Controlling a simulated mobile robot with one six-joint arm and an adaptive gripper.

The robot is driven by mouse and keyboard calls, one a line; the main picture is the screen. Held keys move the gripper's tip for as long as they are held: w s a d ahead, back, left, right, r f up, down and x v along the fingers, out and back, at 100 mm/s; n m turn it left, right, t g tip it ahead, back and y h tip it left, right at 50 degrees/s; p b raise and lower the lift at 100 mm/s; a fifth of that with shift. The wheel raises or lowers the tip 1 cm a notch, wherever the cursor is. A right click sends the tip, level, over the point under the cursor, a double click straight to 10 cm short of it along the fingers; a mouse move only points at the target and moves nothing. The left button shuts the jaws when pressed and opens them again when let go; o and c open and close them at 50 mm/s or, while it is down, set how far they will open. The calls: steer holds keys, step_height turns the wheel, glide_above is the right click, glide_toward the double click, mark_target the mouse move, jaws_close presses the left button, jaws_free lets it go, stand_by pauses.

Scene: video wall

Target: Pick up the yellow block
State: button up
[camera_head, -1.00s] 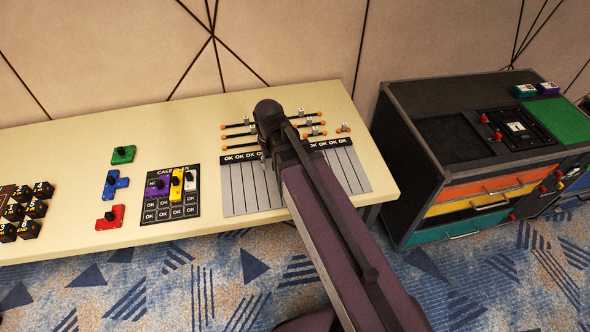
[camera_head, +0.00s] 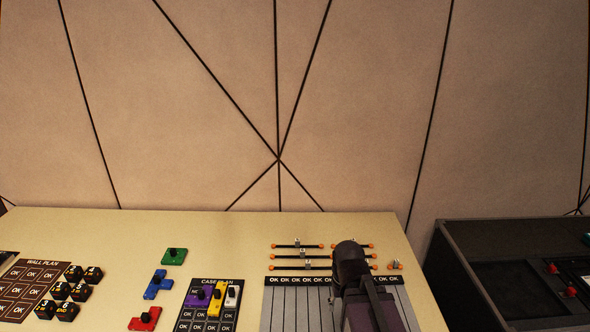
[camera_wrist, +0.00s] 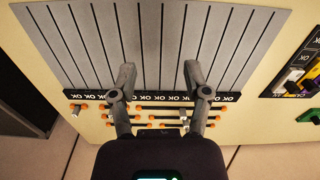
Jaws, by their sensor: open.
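The yellow block (camera_head: 214,303) stands on the dark case plan board (camera_head: 208,322), between a purple block (camera_head: 198,297) and a white block (camera_head: 232,296). It carries a black knob. In the wrist view a yellow piece (camera_wrist: 291,83) shows at the right edge, partly cut off, beside a white piece (camera_wrist: 312,88). My gripper (camera_wrist: 160,78) is open and empty above the grey striped panel (camera_wrist: 158,35), well to one side of the yellow block. In the head view my arm hides the fingers.
Green (camera_head: 173,257), blue (camera_head: 157,285) and red (camera_head: 145,319) blocks lie left of the board. Dark cubes (camera_head: 60,290) sit farther left by the wall plan. Orange-tipped rods (camera_head: 297,245) lie behind the panel. A dark cabinet (camera_head: 470,240) stands right of the table.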

steer(key=shift+c, duration=1.1)
steer(key=w+a, duration=0.5)
steer(key=a, duration=0.7)
steer(key=w+a+m, duration=0.1)
steer(key=w+a, duration=0.5)
steer(key=a, duration=0.7)
steer(key=w+a+p, duration=0.1)
steer(key=w+a, duration=0.5)
steer(key=a, duration=0.7)
steer(key=shift+r+m, duration=0.3)
steer(key=shift+r, duration=0.15)
steer(key=shift+f, duration=0.1)
